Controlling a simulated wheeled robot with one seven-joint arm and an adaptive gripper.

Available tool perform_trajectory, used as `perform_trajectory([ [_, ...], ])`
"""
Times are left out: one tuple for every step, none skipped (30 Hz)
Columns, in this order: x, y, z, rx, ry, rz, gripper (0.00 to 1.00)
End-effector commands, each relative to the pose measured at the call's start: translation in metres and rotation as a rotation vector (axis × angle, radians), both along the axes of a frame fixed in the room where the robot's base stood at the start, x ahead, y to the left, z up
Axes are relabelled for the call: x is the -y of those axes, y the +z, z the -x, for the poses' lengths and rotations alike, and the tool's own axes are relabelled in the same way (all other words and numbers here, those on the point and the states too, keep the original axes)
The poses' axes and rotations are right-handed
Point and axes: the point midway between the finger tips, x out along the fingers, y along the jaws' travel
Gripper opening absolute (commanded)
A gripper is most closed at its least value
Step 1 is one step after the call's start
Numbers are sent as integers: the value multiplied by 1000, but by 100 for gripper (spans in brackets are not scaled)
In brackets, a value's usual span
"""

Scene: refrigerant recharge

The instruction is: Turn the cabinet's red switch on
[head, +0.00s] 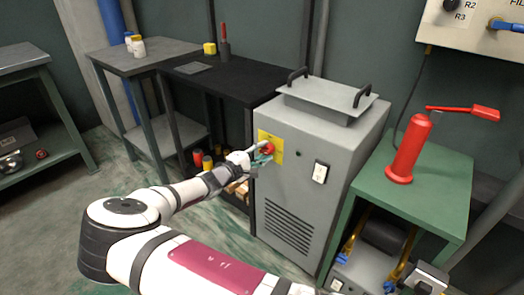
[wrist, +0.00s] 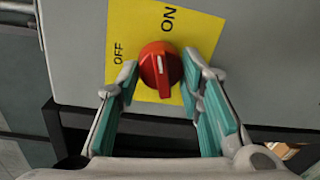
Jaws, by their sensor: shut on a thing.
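The red switch (wrist: 160,70) is a round knob on a yellow plate (wrist: 195,28) marked OFF and ON. In the head view the switch (head: 267,148) is on the front of the grey cabinet (head: 290,185). The knob's white mark points up in the wrist view, between the OFF label at left and the ON label at upper right. My gripper (wrist: 160,78) has its teal-padded fingers on both sides of the knob and is shut on it. In the head view my gripper (head: 256,157) reaches the plate from the left.
A green table (head: 445,190) with a red cylinder (head: 408,150) stands right of the cabinet. A black table (head: 240,85) stands behind at left. A handled lid (head: 325,98) tops the cabinet. A white wall switch (head: 320,172) is on its front.

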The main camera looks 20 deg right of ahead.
Motion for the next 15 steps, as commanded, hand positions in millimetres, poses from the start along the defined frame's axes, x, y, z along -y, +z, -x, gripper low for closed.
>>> perform_trajectory([
  [0,1,1,31,0,-22,6],
  [0,1,1,52,0,-36,6],
  [0,1,1,78,1,-55,6],
  [0,1,1,97,1,-69,6],
  [0,1,1,115,1,-83,6],
  [0,1,1,138,0,-100,6],
  [0,1,1,155,1,-112,6],
  [0,1,1,171,0,-123,6],
  [1,1,1,190,0,-137,6],
  [1,1,1,205,0,-148,6],
  [1,1,1,217,0,-157,6],
  [0,1,1,233,0,-168,6],
  [0,1,1,243,0,-176,6],
  [0,1,1,253,0,-183,6],
  [0,1,1,265,0,-192,6],
])
